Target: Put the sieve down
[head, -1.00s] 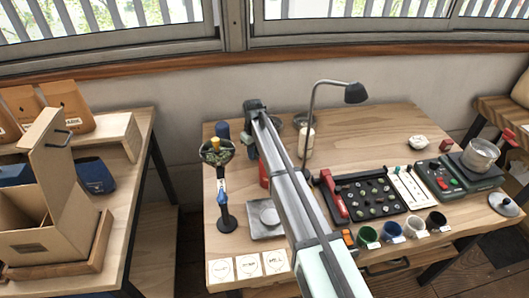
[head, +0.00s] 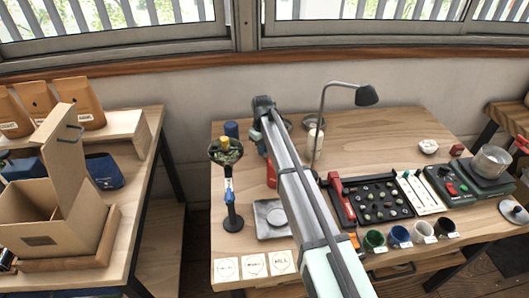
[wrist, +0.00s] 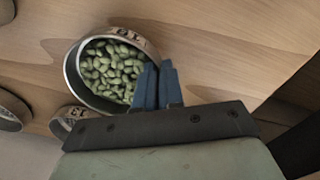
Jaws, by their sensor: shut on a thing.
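The sieve (wrist: 72,68) is a round metal-rimmed dish full of pale green beans, with a marked label on its rim, in the wrist view. My gripper (wrist: 158,72) has blue fingers closed on the sieve's rim at its right side. The sieve is over or on the wooden table; I cannot tell whether it touches it. In the head view my gripper's end of the arm (head: 263,104) is over the table's far left part, and the held sieve is hidden there.
Similar round sieves lie left (wrist: 8,112) and below (wrist: 66,118) in the wrist view. In the head view, a funnel stand (head: 232,190), a lamp (head: 366,95), a black bean tray (head: 352,208) and several cups (head: 374,238) surround my arm.

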